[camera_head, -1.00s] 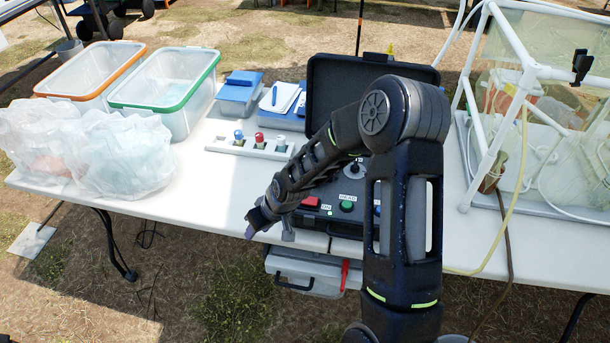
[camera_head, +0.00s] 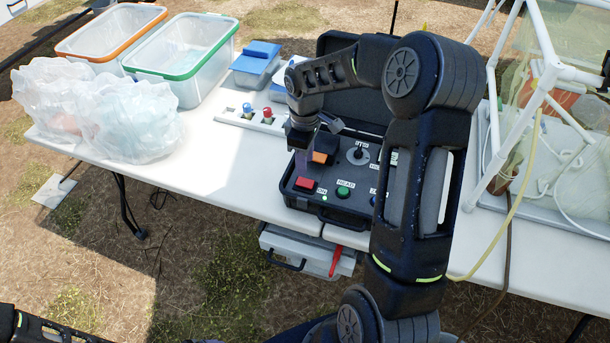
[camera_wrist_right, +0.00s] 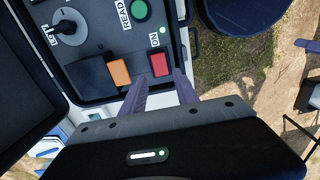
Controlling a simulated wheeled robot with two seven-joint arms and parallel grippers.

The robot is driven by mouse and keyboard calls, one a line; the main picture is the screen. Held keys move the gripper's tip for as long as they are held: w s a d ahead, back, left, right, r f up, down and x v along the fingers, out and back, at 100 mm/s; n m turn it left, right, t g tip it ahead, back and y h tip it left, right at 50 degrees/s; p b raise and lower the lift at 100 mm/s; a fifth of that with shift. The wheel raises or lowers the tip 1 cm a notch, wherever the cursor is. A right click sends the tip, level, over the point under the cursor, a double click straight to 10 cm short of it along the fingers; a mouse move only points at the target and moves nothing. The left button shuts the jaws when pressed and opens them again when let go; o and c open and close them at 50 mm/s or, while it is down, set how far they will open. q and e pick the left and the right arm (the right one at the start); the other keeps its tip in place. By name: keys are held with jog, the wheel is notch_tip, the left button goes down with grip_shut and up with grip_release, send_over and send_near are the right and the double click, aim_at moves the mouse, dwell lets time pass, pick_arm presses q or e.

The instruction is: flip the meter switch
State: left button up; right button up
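The meter is an open black case on the table; its panel (camera_head: 325,205) faces up. The panel has a black block with an orange face (camera_head: 319,157), a red button (camera_head: 305,184) beside an ON label, a green button (camera_head: 343,192) and a dark selector knob (camera_head: 359,154). I cannot tell which part is the switch. My right gripper (camera_head: 303,160) is over the panel's left part. In the right wrist view its fingers (camera_wrist_right: 162,80) are apart and empty, pointing at the red button (camera_wrist_right: 159,64), with the orange face (camera_wrist_right: 119,71) left of them. A purple finger, apparently my left gripper's (camera_wrist_right: 305,45), shows at the right edge.
Two clear tubs with orange (camera_head: 75,50) and green (camera_head: 150,75) rims and clear bags (camera_head: 125,125) stand at the left. A white rack (camera_head: 232,119) with coloured caps is left of the meter. A white pipe frame (camera_head: 540,90) stands at the right. The front-left tabletop is clear.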

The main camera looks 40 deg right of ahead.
aim_at(305, 182)
notch_tip(305, 182, down, 7)
jog(key=shift+f+p, duration=0.1)
jog(key=shift+p, duration=0.6)
jog(key=shift+c, duration=0.2)
grip_shut()
